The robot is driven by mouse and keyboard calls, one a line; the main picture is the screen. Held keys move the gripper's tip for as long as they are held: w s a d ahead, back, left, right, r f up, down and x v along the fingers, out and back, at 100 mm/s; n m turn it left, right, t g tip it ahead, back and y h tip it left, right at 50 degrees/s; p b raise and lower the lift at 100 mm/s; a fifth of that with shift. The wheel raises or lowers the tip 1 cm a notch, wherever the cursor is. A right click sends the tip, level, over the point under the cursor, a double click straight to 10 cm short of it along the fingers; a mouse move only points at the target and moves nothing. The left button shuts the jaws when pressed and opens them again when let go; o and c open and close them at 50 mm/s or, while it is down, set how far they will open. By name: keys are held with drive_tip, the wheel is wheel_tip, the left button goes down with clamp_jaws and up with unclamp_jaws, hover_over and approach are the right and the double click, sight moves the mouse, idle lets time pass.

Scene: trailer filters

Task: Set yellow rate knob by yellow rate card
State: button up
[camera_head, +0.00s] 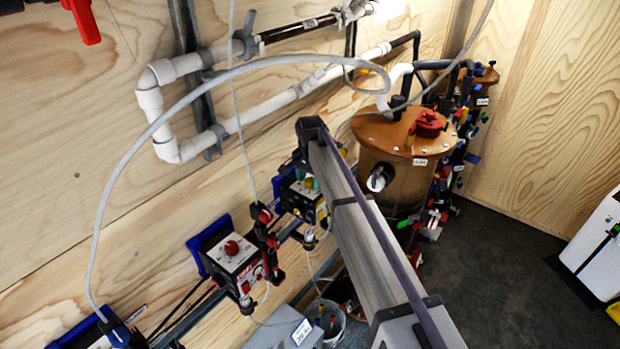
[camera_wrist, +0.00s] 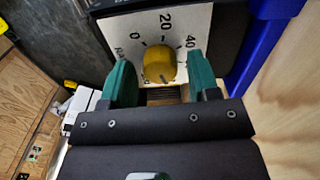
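The yellow rate knob (camera_wrist: 158,62) sits on a white dial plate (camera_wrist: 114,32) marked 0, 20 and 40 in the wrist view. My gripper (camera_wrist: 162,80) has its two green fingers on either side of the knob, with a gap on each side. It is open and not touching the knob. The knob's pointer direction is not clear. In the head view, the yellow-marked pump box (camera_head: 302,196) is partly hidden behind my arm, with green fingertips showing at its top. I cannot make out a yellow rate card.
A similar box with a red knob (camera_head: 232,247) is mounted to the left. A brown lidded tank (camera_head: 391,165) stands to the right of my arm. White pipes (camera_head: 150,103) and a loose grey hose (camera_head: 103,210) run along the wooden wall.

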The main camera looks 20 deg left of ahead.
sight(310, 180)
drive_tip(key=shift+o, duration=0.2)
wheel_tip(310, 180, up, 8)
drive_tip(key=p, duration=0.7)
drive_tip(key=shift+p, duration=0.4)
drive_tip(key=shift+f, duration=0.25)
